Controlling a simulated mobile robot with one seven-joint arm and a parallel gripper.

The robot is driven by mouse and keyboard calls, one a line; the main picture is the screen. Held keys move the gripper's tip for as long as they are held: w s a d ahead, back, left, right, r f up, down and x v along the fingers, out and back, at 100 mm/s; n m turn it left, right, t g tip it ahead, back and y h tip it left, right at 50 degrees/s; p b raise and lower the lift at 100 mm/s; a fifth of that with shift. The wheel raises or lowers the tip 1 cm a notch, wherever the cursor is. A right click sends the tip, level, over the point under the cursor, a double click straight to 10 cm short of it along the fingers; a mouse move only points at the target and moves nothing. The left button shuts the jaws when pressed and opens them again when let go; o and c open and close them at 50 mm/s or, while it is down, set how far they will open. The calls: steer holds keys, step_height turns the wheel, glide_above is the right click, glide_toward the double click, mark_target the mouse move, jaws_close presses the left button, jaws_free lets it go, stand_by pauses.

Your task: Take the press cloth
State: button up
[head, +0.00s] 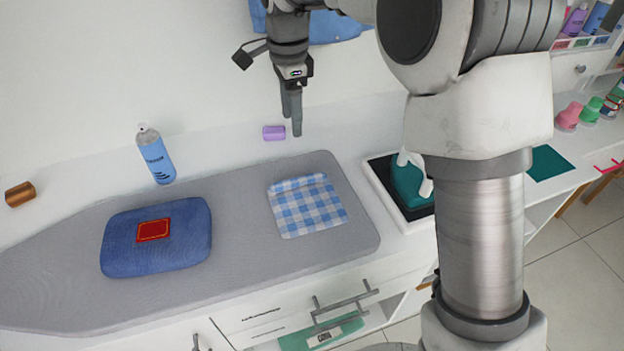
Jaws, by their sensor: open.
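The press cloth (307,207) is a blue-and-white checked cloth lying on the right part of the grey ironing board (240,255). It looks folded, with a raised roll along its far edge. My gripper (291,127) points down above and behind the cloth, apart from it. Its two fingers are empty and overlap in this view.
A teal iron (408,183) stands right on a tray.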

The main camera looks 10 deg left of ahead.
steer(key=b, duration=0.2)
glide_above(298, 179)
steer(key=f, duration=0.8)
steer(key=a+f, duration=0.1)
steer(key=f, duration=0.3)
steer(key=shift+f, duration=0.3)
steer(key=shift+d+f+b, duration=0.1)
steer(key=shift+d+f, duration=0.05)
steer(key=shift+f, duration=0.75)
steer(key=shift+d+f+b, duration=0.15)
steer(key=shift+d+f, duration=0.05)
steer(key=shift+f, duration=0.7)
steer(key=shift+d+f+b, duration=0.1)
steer(key=shift+d+f, duration=0.05)
steer(key=shift+f, duration=0.75)
steer(key=shift+c, duration=0.3)
jaws_close()
